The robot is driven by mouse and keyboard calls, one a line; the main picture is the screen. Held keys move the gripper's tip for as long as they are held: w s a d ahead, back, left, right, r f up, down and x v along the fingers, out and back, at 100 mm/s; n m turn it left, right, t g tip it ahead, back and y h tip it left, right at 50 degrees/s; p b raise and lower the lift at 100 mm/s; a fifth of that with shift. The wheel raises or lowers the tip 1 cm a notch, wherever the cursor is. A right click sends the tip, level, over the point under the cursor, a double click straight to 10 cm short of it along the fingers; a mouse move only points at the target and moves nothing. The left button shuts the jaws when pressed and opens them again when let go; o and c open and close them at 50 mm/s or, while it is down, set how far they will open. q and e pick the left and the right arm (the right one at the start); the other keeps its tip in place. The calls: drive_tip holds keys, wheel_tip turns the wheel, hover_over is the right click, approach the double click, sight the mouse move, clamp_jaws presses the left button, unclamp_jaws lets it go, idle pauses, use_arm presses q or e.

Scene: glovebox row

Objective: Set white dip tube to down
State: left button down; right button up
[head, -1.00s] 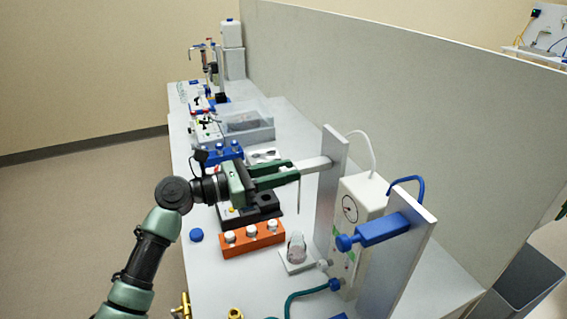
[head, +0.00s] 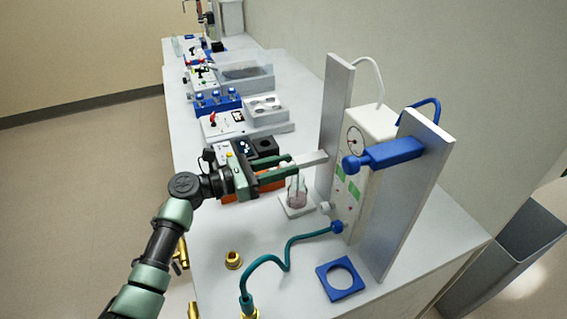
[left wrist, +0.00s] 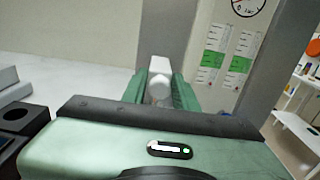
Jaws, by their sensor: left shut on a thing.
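The white dip tube's arm (head: 313,158) juts left from the left grey upright (head: 339,110), partway down it. My left gripper (head: 291,166) is shut on the outer end of this arm. In the left wrist view the white end block (left wrist: 160,72) sits between the green fingers (left wrist: 161,92). The thin tube hangs below the fingers and its lower part overlaps the small flask (head: 297,198); its exact tip is hard to see. The flask stands on a white square base. My right gripper is not in view.
A blue arm (head: 390,152) sits high on the right upright (head: 412,200). A white box with a gauge (head: 365,150) stands between the uprights. A teal hose (head: 275,262), brass fitting (head: 233,260) and blue square ring (head: 323,284) lie in front. An orange rack is partly hidden behind my gripper.

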use_arm(q)
drive_tip(key=c, duration=1.2)
unclamp_jaws()
drive_tip(key=shift+c, duration=0.2)
drive_tip(key=shift+a, duration=0.1)
drive_tip(key=b+v, duration=0.1)
drive_tip(key=v, duration=0.6)
drive_tip(key=shift+s+a+b, duration=0.2)
drive_tip(key=shift+a+b, duration=0.15)
